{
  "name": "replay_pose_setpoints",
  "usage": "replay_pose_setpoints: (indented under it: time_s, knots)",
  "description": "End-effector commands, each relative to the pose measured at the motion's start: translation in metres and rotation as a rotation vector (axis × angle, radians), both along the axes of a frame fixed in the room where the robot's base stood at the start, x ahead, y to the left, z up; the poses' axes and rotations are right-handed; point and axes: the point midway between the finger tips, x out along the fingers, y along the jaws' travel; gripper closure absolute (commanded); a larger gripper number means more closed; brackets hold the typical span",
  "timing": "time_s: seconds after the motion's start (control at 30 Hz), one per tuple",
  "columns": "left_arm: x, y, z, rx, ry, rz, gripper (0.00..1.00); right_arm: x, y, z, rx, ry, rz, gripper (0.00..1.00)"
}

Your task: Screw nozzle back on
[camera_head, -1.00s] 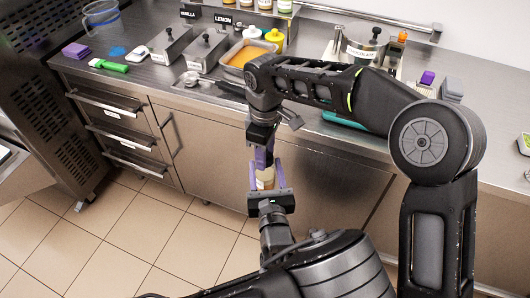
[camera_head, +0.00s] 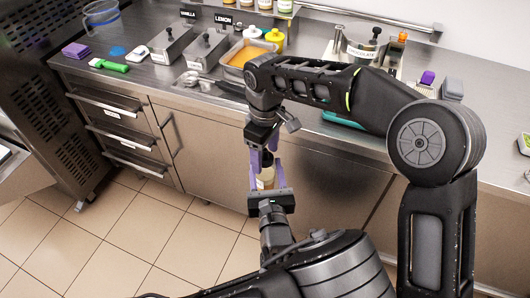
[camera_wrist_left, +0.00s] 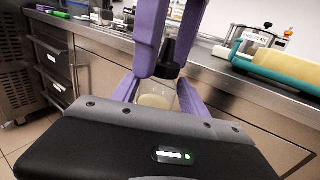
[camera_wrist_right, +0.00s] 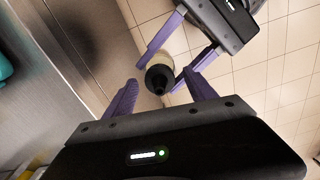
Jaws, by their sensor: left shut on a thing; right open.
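My left gripper (camera_wrist_left: 160,98) is shut on a clear squeeze bottle with pale contents (camera_wrist_left: 156,96), held upright in front of the counter. The bottle also shows in the head view (camera_head: 266,179). A black nozzle (camera_wrist_left: 167,62) sits on top of the bottle; whether its thread is tight cannot be told. It points up at the camera in the right wrist view (camera_wrist_right: 158,79). My right gripper (camera_wrist_right: 160,92) is open above the bottle, its purple fingers on either side of the nozzle with gaps visible. In the head view, the right gripper (camera_head: 264,160) comes from above.
The steel counter (camera_head: 200,92) runs behind both grippers, with drawers (camera_head: 118,125) below. On it stand containers, an orange-filled tray (camera_head: 248,53), a green-handled tool (camera_head: 108,65) and a chocolate container (camera_head: 360,48). The tiled floor (camera_head: 130,225) in front is clear.

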Motion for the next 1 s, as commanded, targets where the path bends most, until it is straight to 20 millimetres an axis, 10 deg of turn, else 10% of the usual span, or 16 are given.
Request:
replay_pose_setpoints:
  time_s: [0.53,1.0]
  knots:
    - [0.0,0.0,0.0,0.0,-0.001,0.0,1.0,0.001,0.001,0.067,0.0,-0.001,0.0,0.35]
    - [0.0,0.0,0.001,0.0,-0.001,0.0,1.0,0.0,0.0,0.074,0.0,0.0,0.0,0.35]
